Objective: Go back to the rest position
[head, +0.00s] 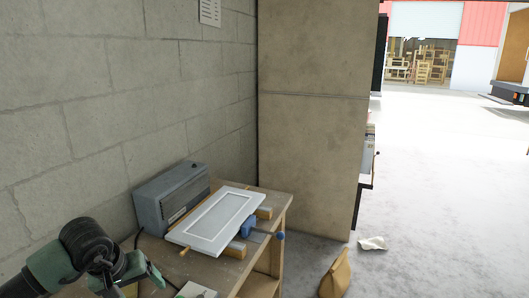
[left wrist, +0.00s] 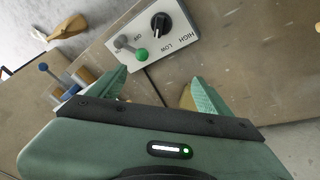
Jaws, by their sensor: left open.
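My left gripper (left wrist: 158,88) is open, its two green fingers spread over the wooden bench top with nothing held between them. In the head view my left arm comes in at the lower left, and its wrist hangs over the near end of the workbench (head: 262,196). A control box (left wrist: 152,42) with a black dial marked HIGH and LOW and a green-tipped toggle switch (left wrist: 140,54) lies just beyond the fingers, apart from them. The box is partly cut off in the head view (head: 196,291). My right gripper is not in view.
A white panel (head: 216,219) lies on wooden supports on the bench, beside a blue clamp (head: 249,226) and a grey box-shaped unit (head: 172,195). A block wall borders the left. A brown bag (head: 335,275) and white cloth (head: 373,243) lie on the floor; open floor extends right.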

